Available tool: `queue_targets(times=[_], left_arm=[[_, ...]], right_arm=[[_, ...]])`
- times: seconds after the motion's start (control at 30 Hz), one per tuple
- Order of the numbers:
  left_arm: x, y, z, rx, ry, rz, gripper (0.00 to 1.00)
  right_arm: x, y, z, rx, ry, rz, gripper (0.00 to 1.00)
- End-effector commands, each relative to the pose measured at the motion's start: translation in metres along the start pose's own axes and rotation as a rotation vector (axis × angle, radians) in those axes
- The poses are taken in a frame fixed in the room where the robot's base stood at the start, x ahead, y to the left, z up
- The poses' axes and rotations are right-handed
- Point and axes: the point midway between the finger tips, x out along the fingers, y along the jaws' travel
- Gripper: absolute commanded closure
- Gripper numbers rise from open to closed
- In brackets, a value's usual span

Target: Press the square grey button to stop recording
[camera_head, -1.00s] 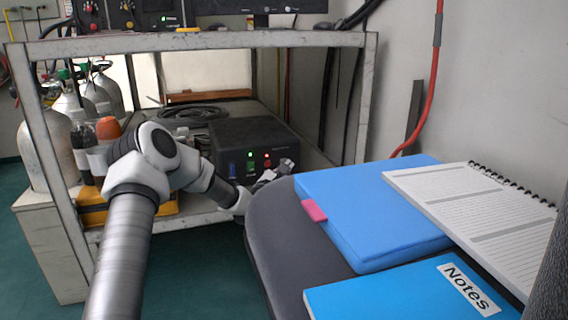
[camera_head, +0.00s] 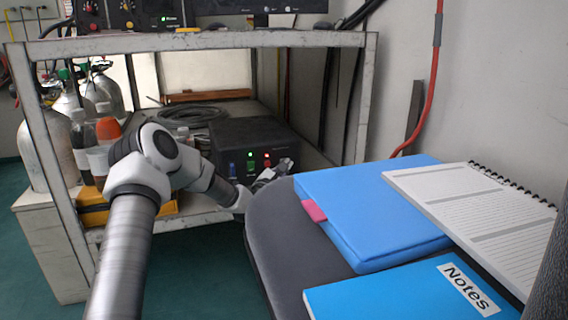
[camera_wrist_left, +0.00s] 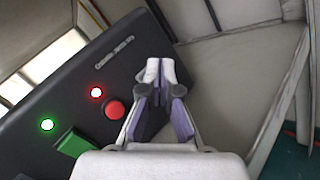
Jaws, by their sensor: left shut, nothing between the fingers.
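I cannot make out a square grey button in either view. A black box (camera_head: 225,136) on the lower shelf has a green light, a red light and colored controls on its front. In the left wrist view, its front (camera_wrist_left: 70,85) shows a green switch (camera_wrist_left: 72,143) and a round red button (camera_wrist_left: 115,110). My left gripper (camera_head: 284,166) is shut and empty, by the right end of the box front. In the left wrist view its fingertips (camera_wrist_left: 160,72) are together in front of the box's right edge; contact cannot be told. My right gripper is not in view.
A metal shelf rack (camera_head: 220,40) surrounds the box, with equipment on top. A dark padded surface (camera_head: 275,240) is close to my left gripper and carries a blue folder (camera_head: 370,210), a Notes book (camera_head: 400,292) and a notepad (camera_head: 470,205). Gas cylinders (camera_head: 45,155) stand at left.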

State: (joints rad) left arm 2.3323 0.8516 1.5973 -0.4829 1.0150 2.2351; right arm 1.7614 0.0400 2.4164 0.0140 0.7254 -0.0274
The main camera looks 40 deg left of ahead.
Motion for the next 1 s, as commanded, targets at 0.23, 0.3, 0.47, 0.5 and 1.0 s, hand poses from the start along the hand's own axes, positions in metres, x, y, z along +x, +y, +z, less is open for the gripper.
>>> queue_targets(times=[0.23, 0.3, 0.47, 0.5, 1.0], left_arm=[[0.0015, 0.001, -0.0012, 0.0, 0.0, 0.0, 1.0], [0.0022, 0.0014, -0.0016, 0.001, 0.0, 0.0, 1.0], [0.0035, 0.0023, -0.0027, 0.001, 0.0, 0.0, 1.0], [0.0038, 0.0025, -0.0029, 0.001, 0.0, -0.001, 1.0], [0.0048, 0.0035, -0.0035, 0.0, 0.0, 0.0, 1.0]], right_arm=[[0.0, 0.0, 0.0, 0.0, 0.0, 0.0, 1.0], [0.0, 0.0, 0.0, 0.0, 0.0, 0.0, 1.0], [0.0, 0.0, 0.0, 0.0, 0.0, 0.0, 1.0], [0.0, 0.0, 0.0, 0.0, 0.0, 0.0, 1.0], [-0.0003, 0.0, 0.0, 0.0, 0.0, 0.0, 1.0]])
